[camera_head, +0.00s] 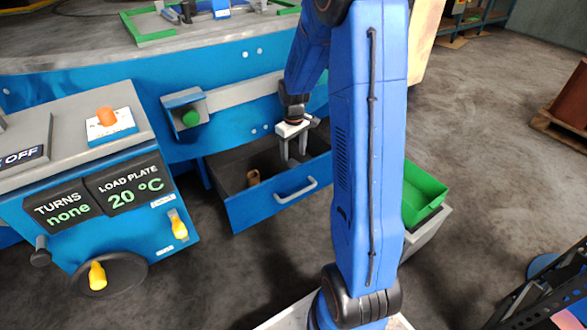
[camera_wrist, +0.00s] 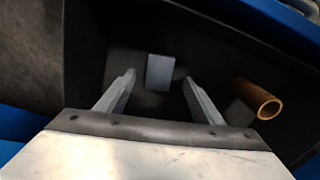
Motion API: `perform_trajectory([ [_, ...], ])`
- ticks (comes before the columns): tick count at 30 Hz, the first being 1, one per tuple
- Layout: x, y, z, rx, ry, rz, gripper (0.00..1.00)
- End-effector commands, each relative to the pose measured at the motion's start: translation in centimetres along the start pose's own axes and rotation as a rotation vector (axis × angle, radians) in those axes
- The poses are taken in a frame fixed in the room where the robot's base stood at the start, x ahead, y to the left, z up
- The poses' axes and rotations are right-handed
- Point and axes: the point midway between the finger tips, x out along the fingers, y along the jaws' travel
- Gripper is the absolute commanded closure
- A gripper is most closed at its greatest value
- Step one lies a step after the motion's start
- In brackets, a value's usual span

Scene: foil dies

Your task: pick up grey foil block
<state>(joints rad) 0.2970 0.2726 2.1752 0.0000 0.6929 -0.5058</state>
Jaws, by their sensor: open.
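The grey foil block (camera_wrist: 160,66) lies on the dark floor of the open drawer, seen in the wrist view. It appears beyond and between my two fingertips, with a gap on each side. I cannot make the block out in the head view. My gripper (camera_head: 294,157) is open and empty, pointing down into the drawer (camera_head: 270,206). In the wrist view my gripper (camera_wrist: 159,80) shows its two fingers spread on either side of the block. How high the fingertips are above the block is hard to tell.
A brown tube (camera_wrist: 257,99) lies in the drawer to the right of the block; it also shows in the head view (camera_head: 253,177). The drawer walls surround the gripper closely. A control panel (camera_head: 100,190) stands left, and a green bin (camera_head: 424,192) stands right of the drawer.

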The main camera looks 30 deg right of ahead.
Motion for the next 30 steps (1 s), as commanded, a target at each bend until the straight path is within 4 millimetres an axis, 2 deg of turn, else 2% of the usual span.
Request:
perform_trajectory([
  [7,3.2,0.1,0.2,0.0,-0.004,-0.002,0.39],
  [12,4.8,0.1,0.1,0.0,-0.002,-0.001,0.39],
  [20,5.1,0.1,0.1,0.0,-0.001,0.0,0.39],
  [21,5.1,0.1,0.1,0.0,-0.001,0.0,0.41],
  [26,5.1,0.1,0.1,0.0,-0.001,0.0,0.8],
  [27,5.1,0.1,0.1,0.0,-0.001,0.0,0.83],
  [30,5.0,0.1,0.1,0.0,-0.001,0.0,0.83],
])
